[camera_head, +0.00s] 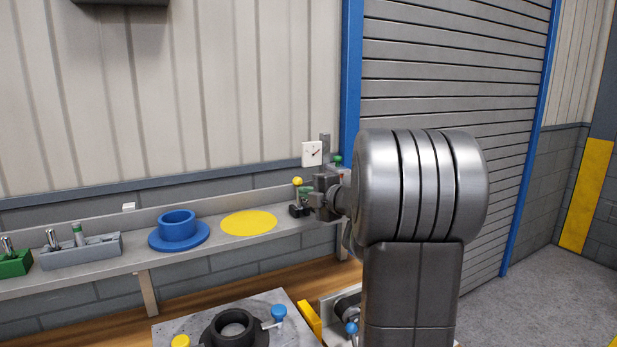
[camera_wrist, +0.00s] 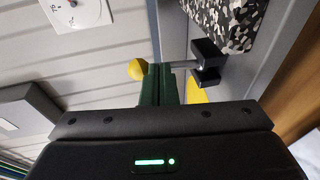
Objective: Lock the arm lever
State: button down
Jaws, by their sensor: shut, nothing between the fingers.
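A lever with a yellow ball knob (camera_head: 297,181) stands on a black base (camera_head: 299,209) at the right end of the grey shelf. In the wrist view the yellow knob (camera_wrist: 136,69) is just left of my gripper's green fingertips, and the lever's black bracket (camera_wrist: 206,75) is to their right. A thin rod runs from the bracket toward the fingers, which hide its middle. My gripper (camera_wrist: 160,72) is shut and empty, close to the lever. I cannot tell whether it touches it. In the head view my gripper (camera_head: 309,196) is beside the lever, partly hidden by my arm.
A white dial (camera_head: 312,153) is above the lever. The shelf also holds a yellow disc (camera_head: 249,222), a blue flanged ring (camera_head: 178,226) and a grey tray (camera_head: 82,250). Below, a grey plate (camera_head: 165,330) carries a dark ring (camera_head: 216,334) and a blue-knobbed handle (camera_head: 279,312).

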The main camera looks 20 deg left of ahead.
jog(key=shift+w+a+r+h+p, duration=0.2)
jog(key=shift+r+h+p, duration=0.1)
jog(key=shift+p, duration=0.45)
jog(key=shift+w+a+p, duration=0.3)
jog(key=shift+a+p, duration=0.1)
jog(key=shift+p, duration=0.1)
jog(key=shift+r, duration=0.1)
jog(key=shift+r, duration=0.1)
